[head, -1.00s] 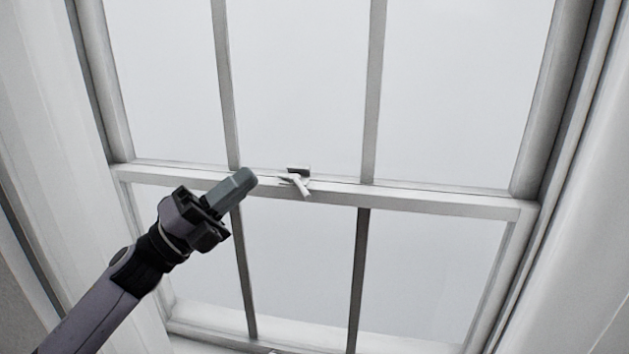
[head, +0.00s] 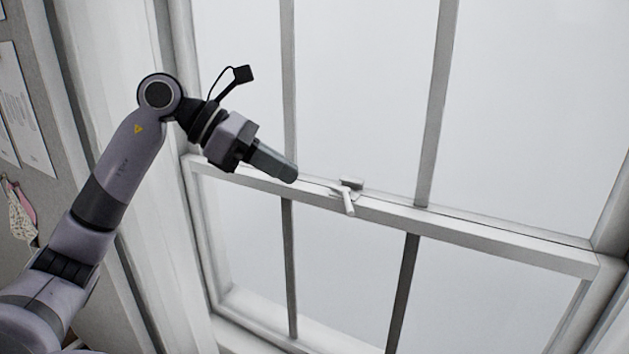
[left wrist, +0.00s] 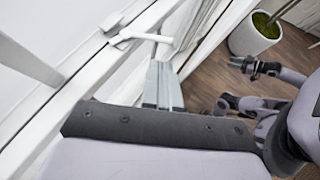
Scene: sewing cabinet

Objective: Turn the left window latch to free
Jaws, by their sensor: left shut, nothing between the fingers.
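The window latch (head: 348,193) is a small white fitting on the middle rail (head: 470,232) of the white window. Its lever points down and slightly right in the head view. In the left wrist view the latch lever (left wrist: 148,38) lies just beyond the fingertips. My left gripper (head: 288,172) is shut and empty, a short way left of the latch and apart from it in the head view. Its grey fingers (left wrist: 163,78) also show in the left wrist view. My right gripper (left wrist: 250,66) shows small at the right of the left wrist view; its jaws are unclear.
Vertical glazing bars (head: 437,100) divide the window panes. A plant in a white pot (left wrist: 253,34) stands on the wooden floor (left wrist: 215,75). Papers (head: 22,110) and a cloth (head: 22,212) hang on the wall at left.

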